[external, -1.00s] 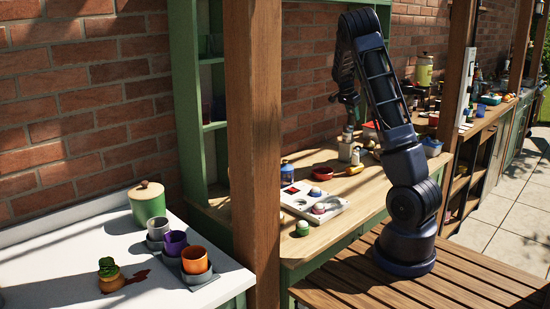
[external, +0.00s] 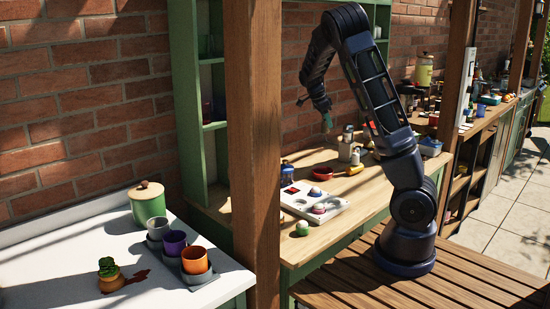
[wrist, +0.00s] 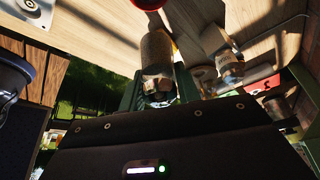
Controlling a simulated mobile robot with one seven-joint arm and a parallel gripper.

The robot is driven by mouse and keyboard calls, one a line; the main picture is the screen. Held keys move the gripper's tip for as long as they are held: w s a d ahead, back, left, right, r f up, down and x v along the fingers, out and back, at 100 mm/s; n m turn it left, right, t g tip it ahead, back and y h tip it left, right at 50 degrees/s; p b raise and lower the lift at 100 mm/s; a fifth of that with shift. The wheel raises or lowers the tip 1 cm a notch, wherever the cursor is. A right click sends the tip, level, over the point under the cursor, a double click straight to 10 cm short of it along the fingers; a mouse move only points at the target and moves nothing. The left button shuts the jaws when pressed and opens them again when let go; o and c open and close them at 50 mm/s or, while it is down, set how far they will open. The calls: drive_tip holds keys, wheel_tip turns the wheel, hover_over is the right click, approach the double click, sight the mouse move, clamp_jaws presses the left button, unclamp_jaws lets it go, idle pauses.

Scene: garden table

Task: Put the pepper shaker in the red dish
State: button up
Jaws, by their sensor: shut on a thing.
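My gripper (external: 325,109) is raised over the wooden counter and shut on a small shaker (external: 327,121), which I take to be the pepper shaker. Part of the dish (wrist: 148,3) shows at the top edge of the wrist view.
A metal-topped shaker (external: 345,150) stands on the counter right of the dish, also seen in the wrist view (wrist: 222,52). A yellow item (external: 355,170) lies right of the dish.

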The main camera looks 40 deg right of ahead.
wheel_tip(320, 180, down, 20)
drive_tip(key=shift+a+r, duration=0.1)
idle(0.5)
drive_tip(key=o, duration=1)
drive_tip(key=shift+f, duration=0.2)
